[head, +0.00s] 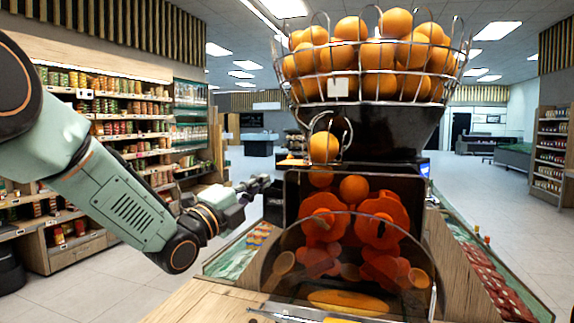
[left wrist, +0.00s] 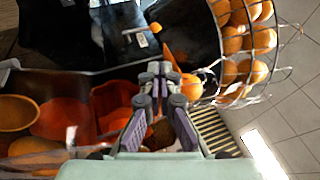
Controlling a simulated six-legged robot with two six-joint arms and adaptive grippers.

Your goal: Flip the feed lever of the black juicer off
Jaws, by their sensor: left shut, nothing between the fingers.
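The black juicer (head: 370,135) stands right of centre in the head view, with a wire basket (head: 380,88) of oranges on top and a clear front over its orange pressing parts (head: 352,222). My left gripper (head: 262,184) is just left of the juicer's upper body, pointing toward it, shut and empty. In the left wrist view its fingertips (left wrist: 158,70) are together, over the juicer's front and near an orange (left wrist: 191,87). My right gripper is not in view.
The juicer stands on a wooden counter (head: 195,300). Packaged goods (head: 485,270) lie to its right. Stocked shelves (head: 125,120) line the left wall. Open floor (head: 232,166) lies behind, left of the juicer.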

